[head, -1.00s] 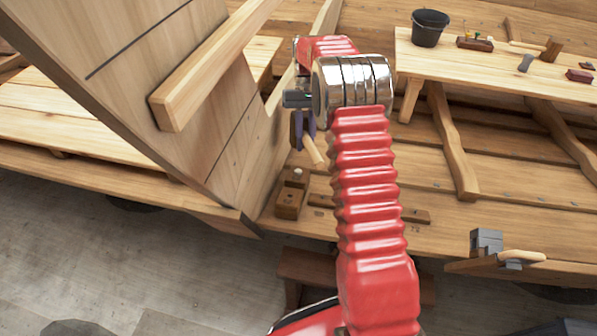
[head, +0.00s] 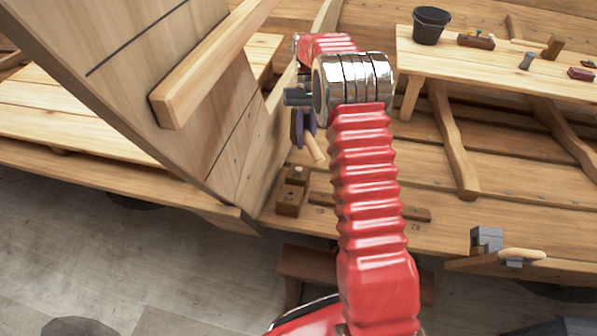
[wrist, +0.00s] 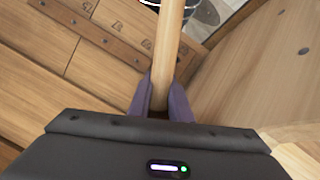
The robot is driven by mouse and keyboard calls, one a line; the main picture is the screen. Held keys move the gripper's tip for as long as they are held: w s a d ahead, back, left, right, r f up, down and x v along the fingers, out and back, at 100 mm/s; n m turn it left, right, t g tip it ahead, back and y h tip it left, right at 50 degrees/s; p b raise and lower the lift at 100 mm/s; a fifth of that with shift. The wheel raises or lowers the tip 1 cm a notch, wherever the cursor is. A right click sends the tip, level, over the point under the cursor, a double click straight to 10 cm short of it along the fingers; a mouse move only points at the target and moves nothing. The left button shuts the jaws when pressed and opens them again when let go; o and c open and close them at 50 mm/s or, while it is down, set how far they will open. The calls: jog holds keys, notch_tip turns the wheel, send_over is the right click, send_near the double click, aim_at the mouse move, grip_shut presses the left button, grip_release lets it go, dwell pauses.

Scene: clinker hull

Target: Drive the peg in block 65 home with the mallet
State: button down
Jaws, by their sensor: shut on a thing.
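My gripper (head: 304,142) has its purple fingers closed on a pale wooden handle (head: 315,151). In the wrist view the handle (wrist: 168,45) runs up between the fingertips (wrist: 160,100) and out of the top edge. I take it for the mallet's handle; no mallet head is visible. In the head view, a brown wooden block (head: 289,202) stands just below my gripper, with a small pale peg top (head: 298,169) close to its far end. The handle is above and to the right of the block, apart from it in the picture. The block's number is not legible.
The curved plank hull side (head: 215,130) rises close at left. A bench (head: 440,60) at upper right carries a dark bucket (head: 431,26) and small tools. A grey-headed fixture (head: 486,239) with a wooden handle sits at lower right. A dark strip (head: 415,214) lies right of the block.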

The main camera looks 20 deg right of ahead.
jog(key=shift+r, duration=0.15)
jog(key=shift+s+r+v, duration=0.1)
jog(key=shift+s+v, duration=0.1)
jog(key=shift+v, duration=1)
jog(key=shift+s+r+v, duration=0.1)
jog(key=shift+s+v, duration=0.1)
jog(key=shift+v, duration=1.05)
jog(key=shift+a, duration=0.1)
